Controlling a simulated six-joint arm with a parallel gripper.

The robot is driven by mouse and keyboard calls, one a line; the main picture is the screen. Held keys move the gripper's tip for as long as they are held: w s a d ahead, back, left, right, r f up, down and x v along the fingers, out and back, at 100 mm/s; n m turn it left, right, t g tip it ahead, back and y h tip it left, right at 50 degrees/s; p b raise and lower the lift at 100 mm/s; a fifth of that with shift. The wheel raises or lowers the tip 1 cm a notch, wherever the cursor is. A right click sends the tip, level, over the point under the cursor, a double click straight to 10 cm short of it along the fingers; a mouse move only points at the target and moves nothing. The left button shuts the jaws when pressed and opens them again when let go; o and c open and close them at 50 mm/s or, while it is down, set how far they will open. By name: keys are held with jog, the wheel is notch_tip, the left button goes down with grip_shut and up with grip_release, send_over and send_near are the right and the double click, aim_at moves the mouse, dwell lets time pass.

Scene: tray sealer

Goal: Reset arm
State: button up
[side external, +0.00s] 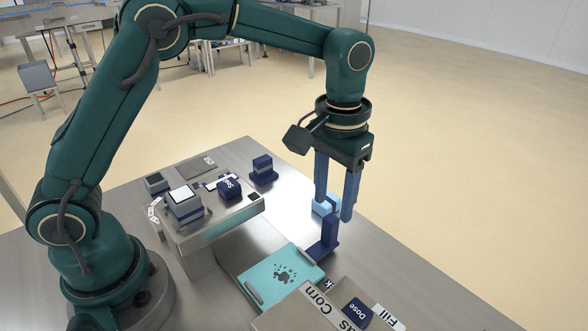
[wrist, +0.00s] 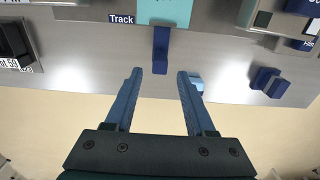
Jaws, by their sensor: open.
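My gripper (side external: 335,208) is open, its two blue fingers pointing down over the right part of the table. In the wrist view, my gripper (wrist: 159,72) has a clear gap between the fingers, and nothing is held. A dark blue upright piece (side external: 324,245) stands just below and beside the fingertips. In the wrist view this blue piece (wrist: 161,50) appears just beyond the fingertips, in line with the gap. A small light blue block (side external: 325,204) is partly hidden behind the fingers; it also shows beside the right finger (wrist: 197,83).
A teal tray or plate (side external: 262,291) with dark spots lies at the table's front. A raised grey station (side external: 222,228) carries a boxy part and a blue button block (side external: 229,189). Another blue block (side external: 262,168) stands behind. A labelled panel (side external: 335,312) is at the front right.

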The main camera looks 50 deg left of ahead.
jog(key=shift+r, duration=0.5)
jog(key=shift+w+a+r, duration=0.1)
jog(key=shift+r, duration=0.1)
jog(key=s+a+r+n+t, duration=0.1)
jog(key=s+a+r+t, duration=0.15)
jog(key=r, duration=0.25)
jog(key=s+a+r+t, duration=0.1)
jog(key=s+a+r, duration=0.15)
jog(key=r, duration=0.25)
jog(key=s+a+f+t, duration=0.1)
jog(key=s+f, duration=0.1)
jog(key=s, duration=0.3)
jog(key=s+a+f+m+t, duration=0.1)
jog(key=s+f, duration=0.2)
jog(key=s, duration=0.3)
jog(key=shift+a+f, duration=0.15)
jog(key=shift+a, duration=0.25)
